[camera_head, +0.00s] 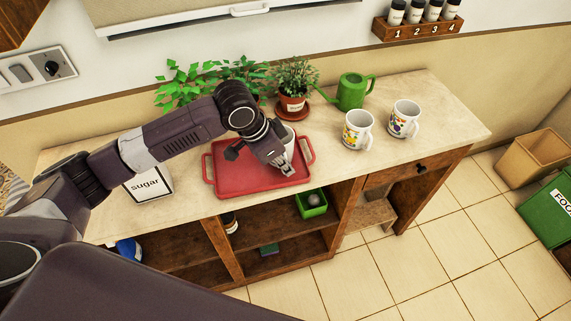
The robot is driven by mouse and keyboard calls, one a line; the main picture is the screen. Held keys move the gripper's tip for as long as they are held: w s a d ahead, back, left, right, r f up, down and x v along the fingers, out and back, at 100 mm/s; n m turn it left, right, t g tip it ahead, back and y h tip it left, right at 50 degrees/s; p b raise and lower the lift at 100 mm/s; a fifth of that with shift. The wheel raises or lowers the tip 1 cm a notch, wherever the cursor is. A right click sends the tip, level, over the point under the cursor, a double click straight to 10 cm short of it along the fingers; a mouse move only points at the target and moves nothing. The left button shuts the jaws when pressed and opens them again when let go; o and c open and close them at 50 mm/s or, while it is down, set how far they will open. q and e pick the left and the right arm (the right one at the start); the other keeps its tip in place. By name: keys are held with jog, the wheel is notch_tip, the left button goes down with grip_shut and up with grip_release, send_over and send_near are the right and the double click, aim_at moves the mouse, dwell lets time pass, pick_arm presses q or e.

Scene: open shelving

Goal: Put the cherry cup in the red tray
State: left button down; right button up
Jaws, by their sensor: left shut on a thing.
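The red tray (235,178) lies on the counter, with a handle at each end. My left arm reaches across it from the left, and my left gripper (285,166) is over the tray's right part. The gripper is shut on a white cup (289,134), which is mostly hidden behind it. I cannot see the cup's print or tell whether it touches the tray. Two white mugs with colourful prints, a left one (357,131) and a right one (403,119), stand to the right of the tray. My right gripper is not in view.
A potted plant (294,84) and a green watering can (351,91) stand behind the tray. The counter (440,130) is bare at the right. Below are open shelves with a green bin (311,204).

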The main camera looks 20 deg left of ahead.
pick_arm(q)
jog(key=c, duration=2.1)
grip_release()
jog(key=shift+f, duration=0.1)
jog(key=v, duration=1.2)
jog(key=shift+b, duration=0.4)
